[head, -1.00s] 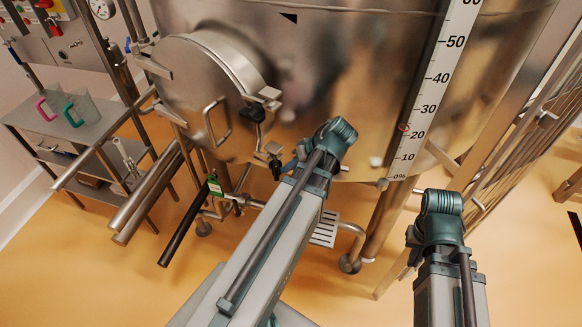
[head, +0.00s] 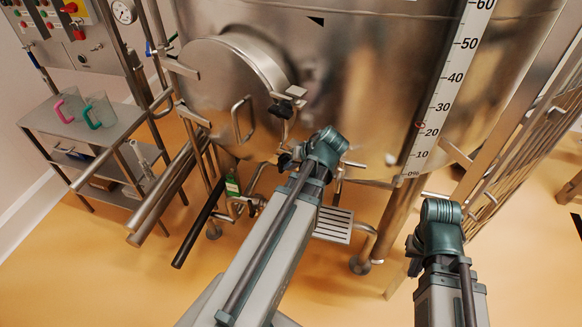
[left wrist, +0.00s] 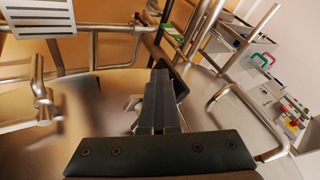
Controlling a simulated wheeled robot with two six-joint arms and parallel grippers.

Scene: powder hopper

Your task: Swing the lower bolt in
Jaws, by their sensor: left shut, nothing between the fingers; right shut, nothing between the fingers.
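The round hatch (head: 225,90) with its bar handle (head: 240,118) lies against the steel vessel, and its cover looks closed. The upper bolt (head: 287,103), with a dark knob, sits at the hatch's right edge. The lower bolt's dark knob (head: 285,161) shows below it, just left of my left gripper (head: 301,160); the rest of the bolt is mostly hidden by my wrist. In the left wrist view the dark fingers (left wrist: 158,100) are together and empty, with a metal piece close beside them; contact is unclear. My right gripper (head: 412,250) is mostly hidden by its wrist, apart from the hatch.
Bar rails (head: 165,190) stand left of the hatch. A shelf trolley (head: 95,125) with jugs is further left. A floor grate (head: 333,226) and the vessel leg (head: 385,225) are below. A mesh gate (head: 520,150) stands at right.

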